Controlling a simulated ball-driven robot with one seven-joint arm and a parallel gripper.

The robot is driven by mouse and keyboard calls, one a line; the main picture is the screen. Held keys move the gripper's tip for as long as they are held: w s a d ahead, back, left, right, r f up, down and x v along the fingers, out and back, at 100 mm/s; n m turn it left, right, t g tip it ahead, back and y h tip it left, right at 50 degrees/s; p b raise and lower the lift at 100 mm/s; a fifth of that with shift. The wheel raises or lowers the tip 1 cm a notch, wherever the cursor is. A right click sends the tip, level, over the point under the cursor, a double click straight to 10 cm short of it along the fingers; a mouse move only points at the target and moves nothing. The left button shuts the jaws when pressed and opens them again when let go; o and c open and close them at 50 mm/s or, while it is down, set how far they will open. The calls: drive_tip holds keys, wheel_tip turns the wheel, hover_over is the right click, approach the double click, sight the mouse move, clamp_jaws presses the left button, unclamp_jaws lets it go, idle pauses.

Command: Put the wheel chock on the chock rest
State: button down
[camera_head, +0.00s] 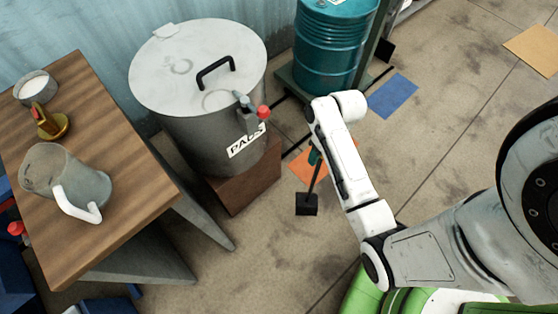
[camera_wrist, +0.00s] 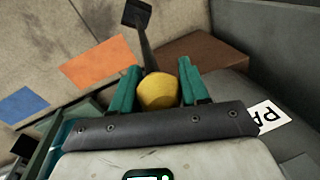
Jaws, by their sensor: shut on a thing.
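The wheel chock appears to be the black block (camera_head: 307,205) on a thin dark handle below my gripper (camera_head: 315,156). In the wrist view the black block (camera_wrist: 137,13) is at the top, and its handle ends in a yellow knob (camera_wrist: 158,91). My gripper (camera_wrist: 160,78) is shut on this knob, with a teal finger on each side. I cannot tell whether the block touches the floor. Flat orange (camera_head: 304,168) and blue (camera_head: 393,96) patches lie on the floor. I cannot tell which thing is the chock rest.
A grey lidded tank (camera_head: 190,120) stands on a brown block (camera_head: 232,188) left of my gripper. A teal drum (camera_head: 328,50) stands behind, with a black piece (camera_head: 385,50) beside it. A wooden table (camera_head: 118,215) with a jug (camera_head: 70,178) is at left.

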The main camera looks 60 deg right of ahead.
drive_tip(key=w+a+f+b, duration=0.2)
drive_tip(key=w+f+b, duration=0.1)
drive_tip(key=w+f, duration=0.9)
drive_tip(key=shift+w+b, duration=0.2)
drive_tip(key=shift+b, duration=0.2)
drive_tip(key=shift+a+f, duration=0.1)
drive_tip(key=shift+f, duration=0.15)
drive_tip(key=c, duration=0.5)
unclamp_jaws()
drive_tip(key=shift+s, duration=0.1)
drive_tip(key=shift+c, duration=0.2)
wheel_tip(320, 180, up, 12)
drive_tip(key=s+d+p, duration=0.1)
drive_tip(key=d+p, duration=0.1)
drive_tip(key=p, duration=0.1)
